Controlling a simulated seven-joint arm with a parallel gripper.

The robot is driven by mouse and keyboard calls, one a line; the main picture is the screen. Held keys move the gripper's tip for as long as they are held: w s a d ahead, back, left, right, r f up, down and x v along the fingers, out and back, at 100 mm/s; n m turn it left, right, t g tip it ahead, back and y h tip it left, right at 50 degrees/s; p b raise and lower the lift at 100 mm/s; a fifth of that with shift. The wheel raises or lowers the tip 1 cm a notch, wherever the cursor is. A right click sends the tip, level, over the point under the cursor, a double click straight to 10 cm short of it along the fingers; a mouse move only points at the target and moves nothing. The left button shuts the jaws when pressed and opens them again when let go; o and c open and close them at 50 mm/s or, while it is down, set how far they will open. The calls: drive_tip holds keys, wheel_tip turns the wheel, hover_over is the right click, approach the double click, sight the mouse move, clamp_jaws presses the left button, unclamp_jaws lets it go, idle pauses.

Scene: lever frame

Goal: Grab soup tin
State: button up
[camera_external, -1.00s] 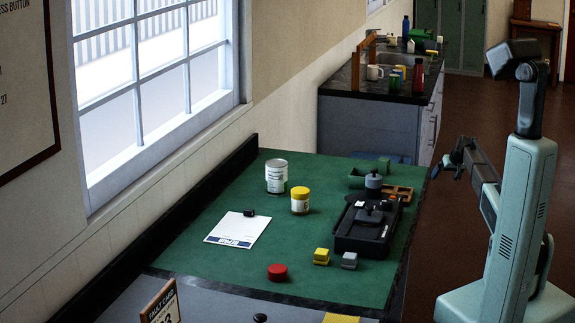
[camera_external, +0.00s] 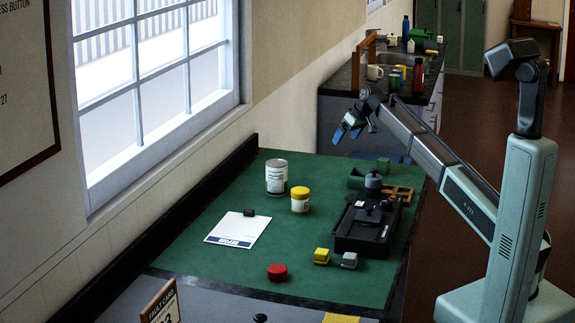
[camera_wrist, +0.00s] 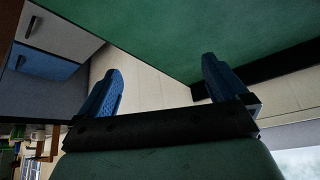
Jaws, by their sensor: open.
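The likely soup tin is a white can (camera_external: 276,177) with a printed label, standing upright on the green work mat (camera_external: 190,262). A shorter jar with a yellow lid (camera_external: 300,200) stands upright just in front and to the right of it. My gripper (camera_external: 345,128) is open and empty, in the air above the far end of the table, up and to the right of the white can and apart from it. In the wrist view its two blue fingers (camera_wrist: 162,88) are spread wide with nothing between them. The can does not show in the wrist view.
A black tray device (camera_external: 362,243) sits at the table's right, with green and wooden parts behind it. A white paper (camera_external: 238,230), red puck (camera_external: 277,272), yellow block (camera_external: 321,256) and grey block (camera_external: 349,260) lie nearer. The window wall borders the left side.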

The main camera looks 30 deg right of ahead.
drive_tip(key=s+a+r+n+g, duration=0.1)
drive_tip(key=s+a+r, duration=0.1)
drive_tip(key=a, duration=0.5)
drive_tip(key=s+a+r+n, duration=0.1)
drive_tip(key=s+a+r, duration=0.1)
drive_tip(key=a, duration=0.6)
drive_tip(key=n+g, duration=0.1)
drive_tip(key=n, duration=0.2)
approach(277, 163)
drive_tip(key=shift+w+d+f+y, duration=0.1)
drive_tip(key=shift+w+f+y, duration=0.1)
drive_tip(key=shift+y, duration=0.1)
drive_tip(key=x, duration=0.7)
drive_tip(key=shift+f, duration=0.25)
drive_tip(key=shift+d+x, duration=0.2)
drive_tip(key=shift+x, duration=2.4)
drive_tip(key=shift+s+f, duration=0.1)
drive_tip(key=shift+s, duration=0.05)
drive_tip(key=c, duration=1.3)
